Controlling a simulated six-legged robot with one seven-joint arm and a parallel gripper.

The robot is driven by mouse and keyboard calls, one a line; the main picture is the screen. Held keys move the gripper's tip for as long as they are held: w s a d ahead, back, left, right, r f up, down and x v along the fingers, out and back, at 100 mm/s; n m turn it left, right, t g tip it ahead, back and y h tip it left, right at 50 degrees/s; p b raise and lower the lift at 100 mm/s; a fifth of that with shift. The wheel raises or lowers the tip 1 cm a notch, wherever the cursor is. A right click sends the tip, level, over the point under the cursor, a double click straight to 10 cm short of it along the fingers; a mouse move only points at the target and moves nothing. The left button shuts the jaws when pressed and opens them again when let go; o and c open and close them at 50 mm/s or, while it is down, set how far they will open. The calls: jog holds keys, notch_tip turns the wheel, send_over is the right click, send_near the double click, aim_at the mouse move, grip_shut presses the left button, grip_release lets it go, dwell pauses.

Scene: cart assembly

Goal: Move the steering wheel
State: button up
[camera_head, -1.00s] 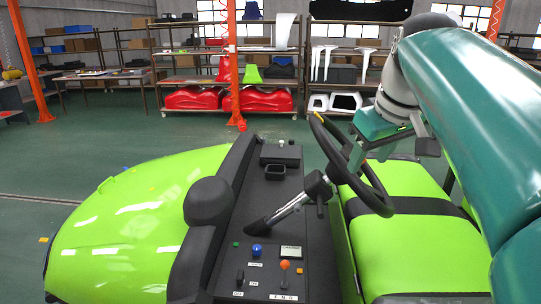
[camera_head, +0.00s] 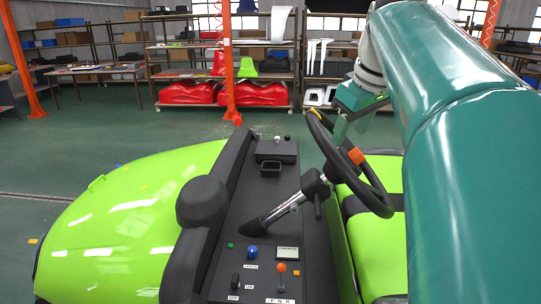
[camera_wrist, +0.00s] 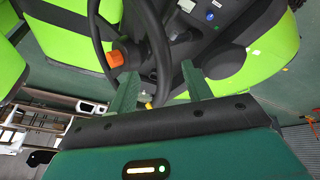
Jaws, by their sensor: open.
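The black steering wheel (camera_head: 378,182) is on a tilted silver and black column (camera_head: 285,210) above the cart's dark console. My gripper (camera_head: 352,122) is at the far upper part of the wheel, partly hidden behind my arm. In the wrist view, the open fingers of my gripper (camera_wrist: 160,86) lie on either side of the wheel's rim (camera_wrist: 160,55), near the yellow mark. I cannot tell whether either finger touches the rim.
The console (camera_head: 225,270) carries a joystick, buttons and a small display. The green hood (camera_head: 120,230) lies to the left and a green seat (camera_head: 375,250) to the right. Shelves (camera_head: 190,48) with red parts stand behind. An orange post (camera_head: 228,70) rises before them. The floor between is clear.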

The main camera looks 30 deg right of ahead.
aim_at(340, 157)
jog(key=x, duration=1)
jog(key=shift+f, duration=0.1)
jog(key=shift+c, duration=0.2)
grip_shut()
